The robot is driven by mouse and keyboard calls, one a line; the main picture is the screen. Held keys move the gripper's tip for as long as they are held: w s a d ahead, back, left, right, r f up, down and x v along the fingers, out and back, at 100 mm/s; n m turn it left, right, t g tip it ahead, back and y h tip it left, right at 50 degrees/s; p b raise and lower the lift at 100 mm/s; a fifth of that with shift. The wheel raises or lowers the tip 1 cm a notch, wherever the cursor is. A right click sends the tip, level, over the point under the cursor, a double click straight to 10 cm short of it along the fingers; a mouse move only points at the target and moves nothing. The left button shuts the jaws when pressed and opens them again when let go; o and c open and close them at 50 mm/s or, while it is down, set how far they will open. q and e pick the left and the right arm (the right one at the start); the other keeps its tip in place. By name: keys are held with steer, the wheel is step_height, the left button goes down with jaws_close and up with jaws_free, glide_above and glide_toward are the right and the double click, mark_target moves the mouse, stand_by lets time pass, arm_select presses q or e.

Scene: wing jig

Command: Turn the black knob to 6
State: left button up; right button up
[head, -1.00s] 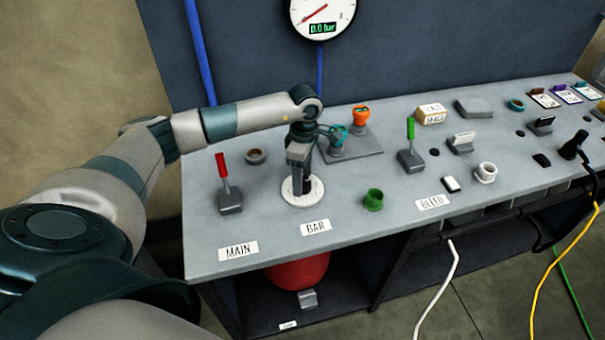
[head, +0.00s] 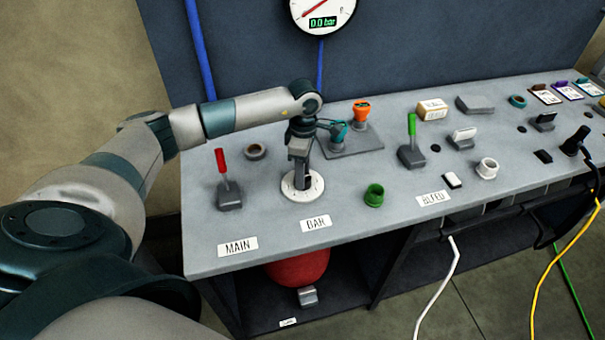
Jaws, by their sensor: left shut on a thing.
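The black knob (head: 306,183) stands on a round white dial plate (head: 290,192) behind the BAR label (head: 316,223). My left gripper (head: 301,176) points down over the dial and is shut on the knob. The gripper hides most of the knob, and the dial's numbers are too small to read. The gauge (head: 322,14) on the back wall reads 0.0 bar, with a red needle. My right gripper is not in view.
A red-handled lever (head: 226,180) stands left of the dial. A green ring (head: 374,195) and a green-handled lever (head: 411,142) stand to the right. A grey block with teal and orange fittings (head: 350,142) sits close behind my gripper.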

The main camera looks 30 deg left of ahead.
arm_select(q)
steer(key=n+b, duration=0.4)
steer(key=shift+f, duration=0.15)
steer(key=shift+n+t+b, duration=0.3)
steer(key=shift+n+b, duration=0.75)
steer(key=shift+n, duration=0.75)
steer(key=shift+r+h, duration=0.2)
steer(key=shift+h, duration=0.1)
steer(key=o, duration=1.1)
steer(key=shift+c, duration=0.2)
steer(key=shift+r, duration=0.1)
